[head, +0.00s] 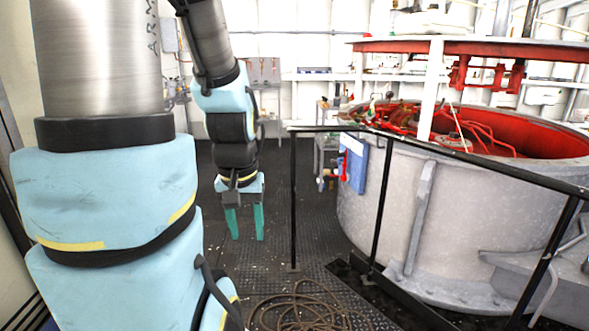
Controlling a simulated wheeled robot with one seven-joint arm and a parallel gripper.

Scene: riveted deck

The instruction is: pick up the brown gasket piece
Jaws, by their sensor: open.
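My gripper (247,236) hangs pointing down at the centre left of the head view, its two teal fingers apart. No object shows between the fingers. I cannot make out a brown gasket piece in this view. Small pale specks lie on the dark floor around and below the gripper, too small to identify.
A brown coiled rope or hose (300,310) lies on the dark studded floor at the front. A black railing (377,200) stands to the right, before a large grey drum (400,195) with a red interior. A cart (325,140) stands behind. Floor around the gripper is mostly clear.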

